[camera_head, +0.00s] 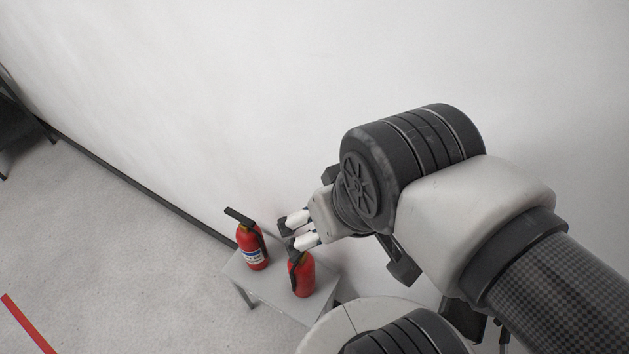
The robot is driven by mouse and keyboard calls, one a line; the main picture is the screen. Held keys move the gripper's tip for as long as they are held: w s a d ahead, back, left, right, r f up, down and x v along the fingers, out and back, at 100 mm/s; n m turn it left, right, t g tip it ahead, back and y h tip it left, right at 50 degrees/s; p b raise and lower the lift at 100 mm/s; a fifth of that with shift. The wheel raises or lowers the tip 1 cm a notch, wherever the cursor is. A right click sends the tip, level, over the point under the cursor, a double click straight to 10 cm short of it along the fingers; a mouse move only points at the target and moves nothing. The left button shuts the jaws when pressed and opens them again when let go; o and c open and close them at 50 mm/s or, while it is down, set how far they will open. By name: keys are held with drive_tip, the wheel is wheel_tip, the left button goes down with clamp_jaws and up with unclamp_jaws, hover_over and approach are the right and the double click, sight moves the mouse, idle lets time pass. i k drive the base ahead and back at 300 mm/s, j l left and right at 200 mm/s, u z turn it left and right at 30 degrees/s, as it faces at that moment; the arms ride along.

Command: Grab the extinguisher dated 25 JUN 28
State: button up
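Two red fire extinguishers with black handles stand upright on a small grey table (272,288). The right extinguisher (302,278) shows no label that I can make out. No date is readable on either one. My gripper (286,237) is near the top of the right extinguisher and overlaps its handle area in the picture. I cannot tell whether it touches the handle. Its two fingers look apart, with nothing clearly between them.
A white wall (200,110) rises close behind the table, with a dark skirting strip (150,190) at its foot. The grey floor (90,260) to the left is clear apart from a red line (27,322). A dark object (18,125) stands at the far left edge.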

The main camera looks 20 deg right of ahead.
sight(249, 237)
drive_tip(key=j, duration=0.3)
drive_tip(key=k+j+z, duration=0.15)
drive_tip(key=j, duration=0.2)
drive_tip(key=i+j+z, duration=0.2)
drive_tip(key=i+j, duration=0.15)
drive_tip(key=j, duration=0.25)
drive_tip(key=i+j+z, duration=0.1)
drive_tip(key=j, duration=0.2)
drive_tip(key=i+j+z, duration=0.1)
drive_tip(key=j, duration=0.25)
drive_tip(key=i+j+z, duration=0.1)
drive_tip(key=i+j, duration=0.15)
drive_tip(key=i+j+z, duration=0.1)
drive_tip(key=j, duration=0.3)
